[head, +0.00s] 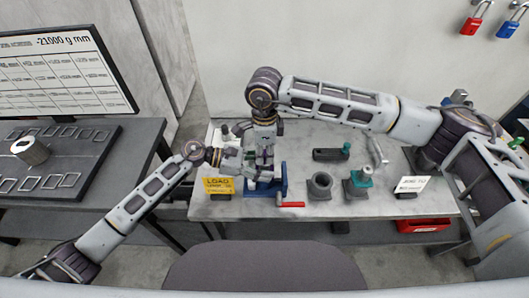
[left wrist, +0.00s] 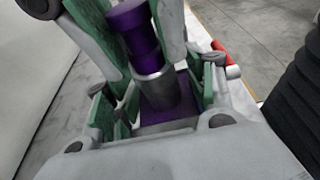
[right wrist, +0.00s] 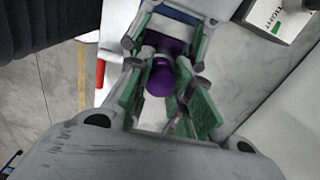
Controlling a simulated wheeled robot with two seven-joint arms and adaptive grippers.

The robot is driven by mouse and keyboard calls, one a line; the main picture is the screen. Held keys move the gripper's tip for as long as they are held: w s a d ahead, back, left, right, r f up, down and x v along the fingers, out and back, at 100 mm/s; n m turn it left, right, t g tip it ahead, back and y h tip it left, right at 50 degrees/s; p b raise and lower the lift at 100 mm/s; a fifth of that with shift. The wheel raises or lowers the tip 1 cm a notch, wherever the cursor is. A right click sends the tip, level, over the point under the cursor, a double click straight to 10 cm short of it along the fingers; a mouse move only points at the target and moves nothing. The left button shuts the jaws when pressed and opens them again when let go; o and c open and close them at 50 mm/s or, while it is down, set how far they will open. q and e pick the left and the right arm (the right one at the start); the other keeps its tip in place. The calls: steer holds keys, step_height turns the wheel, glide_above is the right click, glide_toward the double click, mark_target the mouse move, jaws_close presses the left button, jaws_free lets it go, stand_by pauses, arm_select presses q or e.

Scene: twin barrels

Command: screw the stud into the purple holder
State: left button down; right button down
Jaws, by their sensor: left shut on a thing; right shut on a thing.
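A stepped purple piece (left wrist: 128,18) stands in line with a grey metal cylinder (left wrist: 155,88), with more purple (left wrist: 168,112) below. I cannot tell which part is the stud and which the holder, nor how deep the thread sits. My left gripper (head: 246,166) comes in from the side, shut around the grey cylinder. My right gripper (head: 265,158) points down from above, shut on the purple piece, whose round end (right wrist: 161,78) shows between its green fingers in the right wrist view. In the head view the grippers hide most of these parts.
A blue vise (head: 282,182) with a red handle (head: 291,204) stands close by the grippers. A yellow sign (head: 218,186) is to the left. A grey ring-like part (head: 320,186) and a block with a green top (head: 360,180) stand to the right.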

steer(key=c, duration=1.2)
jaws_free()
steer(key=shift+r, duration=0.1)
steer(key=shift+r, duration=5.95)
arm_select(q)
steer(key=shift+c, duration=2.2)
jaws_free()
steer(key=shift+a, duration=0.1)
